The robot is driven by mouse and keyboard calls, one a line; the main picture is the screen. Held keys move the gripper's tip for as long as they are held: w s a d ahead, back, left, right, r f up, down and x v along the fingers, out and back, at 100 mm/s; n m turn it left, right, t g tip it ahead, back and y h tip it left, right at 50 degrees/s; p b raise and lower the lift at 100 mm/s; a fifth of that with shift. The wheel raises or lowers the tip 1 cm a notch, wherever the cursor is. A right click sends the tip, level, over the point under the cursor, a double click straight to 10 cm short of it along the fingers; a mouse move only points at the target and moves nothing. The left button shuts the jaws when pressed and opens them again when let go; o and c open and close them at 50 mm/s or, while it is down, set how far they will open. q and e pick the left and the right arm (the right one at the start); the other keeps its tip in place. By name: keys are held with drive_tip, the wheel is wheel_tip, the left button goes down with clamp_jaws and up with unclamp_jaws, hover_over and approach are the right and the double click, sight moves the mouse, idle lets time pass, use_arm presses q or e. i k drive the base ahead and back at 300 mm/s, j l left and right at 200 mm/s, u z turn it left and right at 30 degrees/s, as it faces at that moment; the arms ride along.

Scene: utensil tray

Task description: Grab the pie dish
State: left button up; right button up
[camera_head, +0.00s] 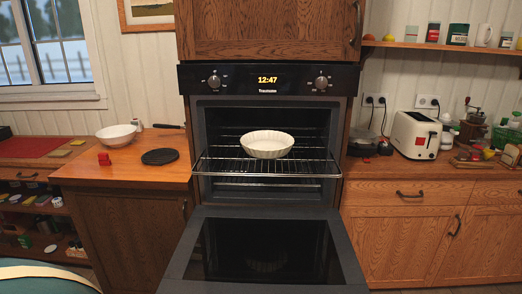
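A white fluted pie dish (267,151) sits upright on a wire rack (222,166) that is pulled partly out of the open oven. The dish looks empty, though its inside shows only at a shallow angle. Neither of my grippers is in view.
The oven door (349,262) is folded down below the rack. On the left wooden counter (105,177) are a white bowl (117,137), a black trivet (160,157) and a small red object (104,159). A white toaster (415,135) stands on the right counter. Space above the dish is clear.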

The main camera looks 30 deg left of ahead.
sight(266, 145)
drive_tip(key=i+l+z, duration=0.6)
drive_tip(key=i, duration=0.3)
drive_tip(key=i+z, duration=0.25)
drive_tip(key=i, duration=0.2)
drive_tip(key=i+u, duration=0.2)
drive_tip(key=u, duration=0.2)
drive_tip(key=i+u, duration=0.15)
drive_tip(key=u, duration=0.2)
drive_tip(key=i+l+u, duration=0.15)
drive_tip(key=u, duration=0.25)
drive_tip(key=i+l+u, duration=0.15)
drive_tip(key=u, duration=0.2)
drive_tip(key=i, duration=0.05)
